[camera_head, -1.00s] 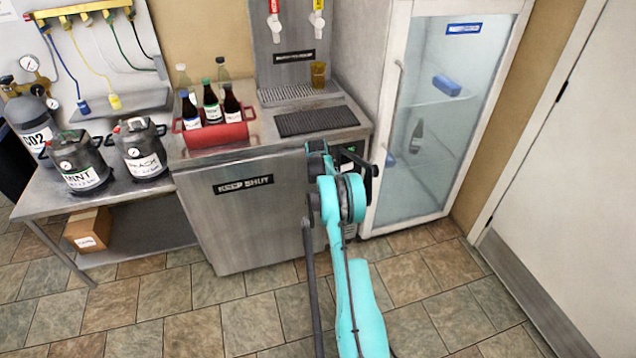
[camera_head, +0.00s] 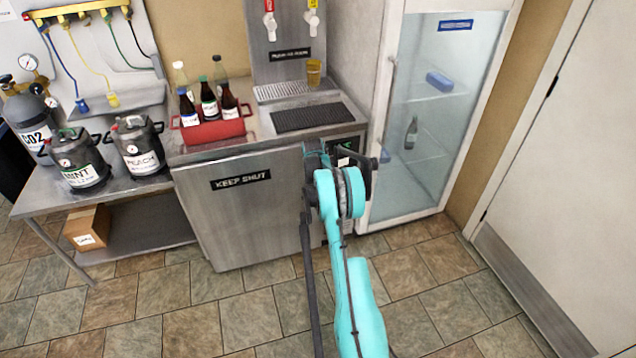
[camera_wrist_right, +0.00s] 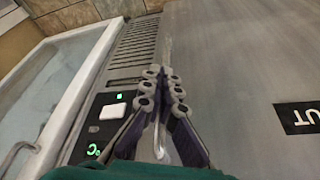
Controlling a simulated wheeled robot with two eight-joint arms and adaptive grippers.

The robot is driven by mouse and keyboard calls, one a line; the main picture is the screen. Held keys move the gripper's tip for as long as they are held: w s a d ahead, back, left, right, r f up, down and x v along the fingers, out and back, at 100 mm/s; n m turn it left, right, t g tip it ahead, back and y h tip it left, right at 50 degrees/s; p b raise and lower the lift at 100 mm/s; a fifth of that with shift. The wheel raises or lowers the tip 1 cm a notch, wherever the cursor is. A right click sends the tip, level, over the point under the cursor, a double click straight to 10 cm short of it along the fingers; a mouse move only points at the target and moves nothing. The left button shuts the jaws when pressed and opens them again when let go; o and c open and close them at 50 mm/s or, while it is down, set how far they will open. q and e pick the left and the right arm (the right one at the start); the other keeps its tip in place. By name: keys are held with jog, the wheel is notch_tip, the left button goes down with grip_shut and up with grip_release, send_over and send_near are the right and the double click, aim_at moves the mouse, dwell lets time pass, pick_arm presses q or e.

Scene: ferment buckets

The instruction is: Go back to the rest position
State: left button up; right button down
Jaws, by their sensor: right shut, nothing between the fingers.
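My right arm reaches up from the bottom of the head view, with its wrist in front of the right edge of the steel cabinet (camera_head: 240,225). The right gripper is mostly hidden behind its own wrist there. In the right wrist view the right gripper (camera_wrist_right: 166,78) is shut, its fingertips together with nothing between them. It lies in front of the cabinet's steel door and its control panel (camera_wrist_right: 108,112) with green lights. Whether it touches the cabinet I cannot tell. My left gripper is not in view.
A glass-door fridge (camera_head: 425,120) stands right of the cabinet. On the cabinet top are a red bottle carrier (camera_head: 213,131), a black mat (camera_head: 312,117) and an amber glass (camera_head: 314,72). Two kegs (camera_head: 138,146) stand on the left steel table (camera_head: 40,198). The tiled floor in front is clear.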

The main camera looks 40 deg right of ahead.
jog(key=p+v, duration=0.2)
jog(key=v, duration=0.6)
jog(key=shift+s+r+p, duration=0.25)
jog(key=shift+s+p, duration=0.05)
jog(key=shift+p, duration=0.05)
jog(key=shift+d, duration=0.1)
